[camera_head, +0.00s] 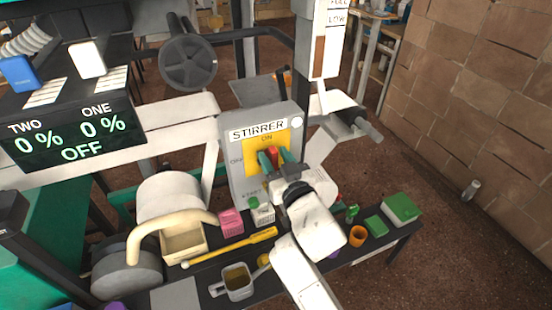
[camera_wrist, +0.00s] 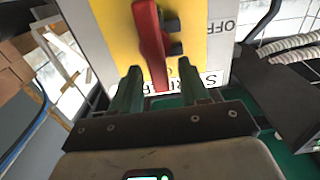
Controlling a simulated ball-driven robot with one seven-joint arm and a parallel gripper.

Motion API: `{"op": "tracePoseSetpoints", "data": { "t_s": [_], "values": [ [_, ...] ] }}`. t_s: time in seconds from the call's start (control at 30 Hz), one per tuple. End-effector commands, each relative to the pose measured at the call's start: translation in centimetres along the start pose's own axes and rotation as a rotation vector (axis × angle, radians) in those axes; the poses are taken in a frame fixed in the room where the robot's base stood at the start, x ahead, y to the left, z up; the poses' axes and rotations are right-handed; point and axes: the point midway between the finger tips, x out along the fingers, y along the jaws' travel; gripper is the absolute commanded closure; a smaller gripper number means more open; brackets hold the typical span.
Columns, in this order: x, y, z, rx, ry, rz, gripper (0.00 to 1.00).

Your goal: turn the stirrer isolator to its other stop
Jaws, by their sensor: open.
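The stirrer isolator is a grey box (camera_head: 240,125) labelled STIRRER, with a yellow plate (camera_head: 253,146) marked ON at the top and OFF to the left. Its red handle (camera_head: 273,153) stands near upright, its end towards ON. In the wrist view, which shows the box upside down, the red handle (camera_wrist: 149,40) runs down between my green fingertips. My gripper (camera_head: 277,161) is open in front of the plate, one finger on each side of the handle's end. In the wrist view my gripper (camera_wrist: 158,78) shows gaps beside the handle; contact is not clear.
A display (camera_head: 75,135) at left reads OFF and 0 % twice. The bench below holds a pink block (camera_head: 231,221), a yellow tool (camera_head: 235,246), a grey cup (camera_head: 238,283), an orange ring (camera_head: 358,234) and a green box (camera_head: 401,209).

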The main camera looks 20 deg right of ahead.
Motion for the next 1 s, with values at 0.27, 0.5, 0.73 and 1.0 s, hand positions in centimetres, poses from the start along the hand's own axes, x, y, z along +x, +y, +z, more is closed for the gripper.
{"op": "tracePoseSetpoints", "data": {
  "t_s": [0.27, 0.5, 0.73, 1.0],
  "values": [
    [0.06, 0.01, -0.01, 0.000, 0.000, 0.000, 0.57],
    [0.05, 0.01, 0.00, 0.000, 0.000, 0.000, 0.80],
    [0.06, -0.01, 0.00, 0.000, 0.000, 0.000, 1.00],
    [0.09, -0.06, -0.01, -0.008, 0.000, -0.001, 1.00]
  ]
}}
